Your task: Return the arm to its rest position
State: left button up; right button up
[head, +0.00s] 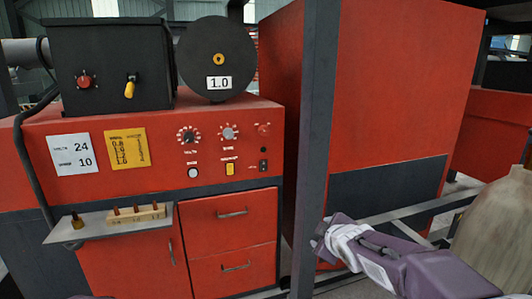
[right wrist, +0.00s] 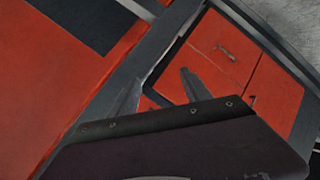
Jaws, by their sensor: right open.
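My right arm (head: 400,255) comes in at the lower right of the head view, purple with a pale section near its end. It is in front of the red cabinets, near a dark upright post. In the right wrist view my right gripper (right wrist: 160,82) shows two grey fingers, apart, with nothing between them. Beyond them are red drawer fronts and a dark frame edge. I cannot tell the distance from the fingers to the cabinet. My left gripper is not in view.
A red welding machine (head: 130,140) with dials and drawers (head: 231,236) stands at left. A black wire feeder (head: 108,65) and spool (head: 216,50) sit on it. A shelf (head: 115,225) holds a wooden block of tips (head: 136,215). A dark post (head: 312,130) rises mid-view. A beige cylinder (head: 500,225) stands at right.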

jog(key=s+d+f+m+g, duration=0.1)
jog(key=s+f+m+g, duration=0.4)
jog(key=s+f, duration=0.5)
jog(key=s+d+f+m+g, duration=0.1)
jog(key=s+f+m+g, duration=0.4)
jog(key=s+f, duration=0.5)
jog(key=s+m, duration=0.2)
jog(key=s, duration=0.4)
jog(key=shift+s+f, duration=0.2)
jog(key=shift+s, duration=0.1)
